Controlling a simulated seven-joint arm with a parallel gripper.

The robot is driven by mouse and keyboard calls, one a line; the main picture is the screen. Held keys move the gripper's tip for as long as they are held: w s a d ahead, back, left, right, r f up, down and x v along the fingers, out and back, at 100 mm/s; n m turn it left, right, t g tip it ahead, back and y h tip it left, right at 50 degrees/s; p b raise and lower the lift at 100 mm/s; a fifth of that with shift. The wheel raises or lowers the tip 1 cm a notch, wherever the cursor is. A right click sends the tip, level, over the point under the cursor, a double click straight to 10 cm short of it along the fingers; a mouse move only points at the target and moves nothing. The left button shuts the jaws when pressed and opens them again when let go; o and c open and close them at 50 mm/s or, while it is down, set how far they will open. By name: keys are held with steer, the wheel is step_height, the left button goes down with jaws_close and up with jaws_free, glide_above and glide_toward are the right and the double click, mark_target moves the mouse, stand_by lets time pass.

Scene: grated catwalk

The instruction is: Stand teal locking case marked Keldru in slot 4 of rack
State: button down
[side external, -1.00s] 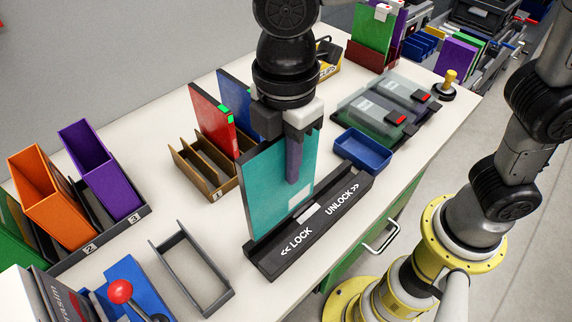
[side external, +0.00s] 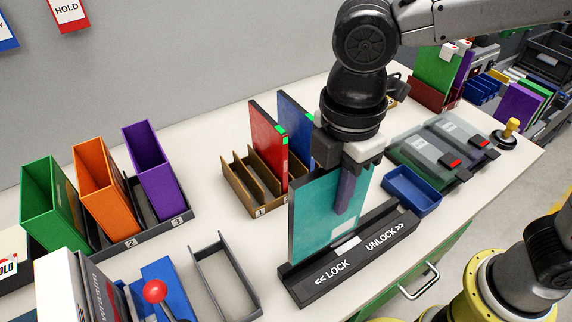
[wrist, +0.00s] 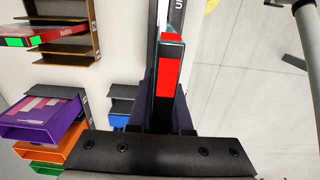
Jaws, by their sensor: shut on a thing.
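The teal case (side external: 312,225) stands upright on edge in the black fixture (side external: 352,265) marked LOCK and UNLOCK. My gripper (side external: 346,190) is shut on the case from above, at its upper part. In the wrist view, the edge of the case (wrist: 160,112) lies between my fingers and bears a red patch (wrist: 170,68). No Keldru name is readable. The brown slotted rack (side external: 240,190) stands behind and left of the fixture, with a 1 on its front. A red case (side external: 267,145) and a blue case (side external: 293,120) stand in it; my gripper partly hides its right end.
A grey rack (side external: 160,236) numbered 2 and 3 holds orange and purple boxes at left. An empty grey tray (side external: 226,275) lies left of the fixture, a blue bin (side external: 412,190) right. Clear cases (side external: 445,148) lie behind the bin. A red-knobbed lever (side external: 156,292) stands at front left.

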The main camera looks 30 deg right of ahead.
stand_by(0.4)
step_height(320, 180, up, 14)
steer(key=shift+r, duration=0.25)
steer(key=w+d+m, duration=0.9)
steer(key=w, duration=0.3)
steer(key=w+d+m, duration=0.8)
steer(key=w+m, duration=0.1)
steer(key=w, duration=0.2)
step_height(320, 180, down, 16)
steer(key=shift+w+a, duration=0.1)
stand_by(1.2)
step_height(320, 180, down, 8)
stand_by(1.9)
